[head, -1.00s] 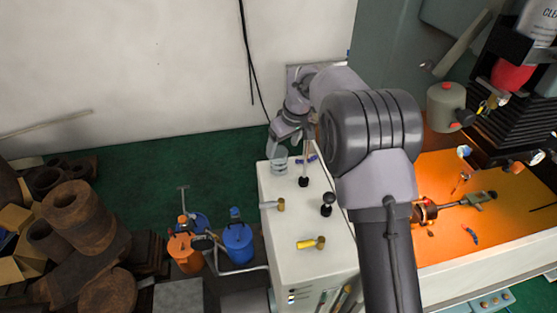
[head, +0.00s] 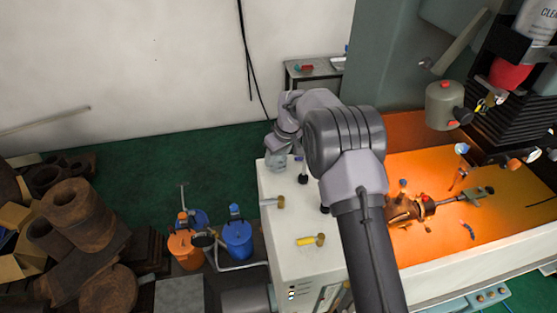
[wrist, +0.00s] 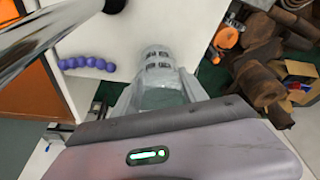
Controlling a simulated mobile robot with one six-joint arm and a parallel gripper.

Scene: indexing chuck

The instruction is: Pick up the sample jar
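The sample jar (head: 276,161) is a clear, see-through jar at the far left corner of the white cabinet top. My gripper (head: 283,146) is right at it and covers its upper part in the head view. In the wrist view the jar (wrist: 160,94) shows between the two pale fingers of my gripper (wrist: 160,85), one on each side. The fingers look spread around it. Whether they touch the glass is hard to tell.
The white cabinet top (head: 290,232) also carries a yellow-handled part (head: 311,240) and black-knobbed levers. A blue beaded piece (wrist: 85,63) lies beside the jar. An orange-lit machine bed (head: 430,250) stands right. Blue (head: 237,238) and orange (head: 185,250) containers stand on the floor left.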

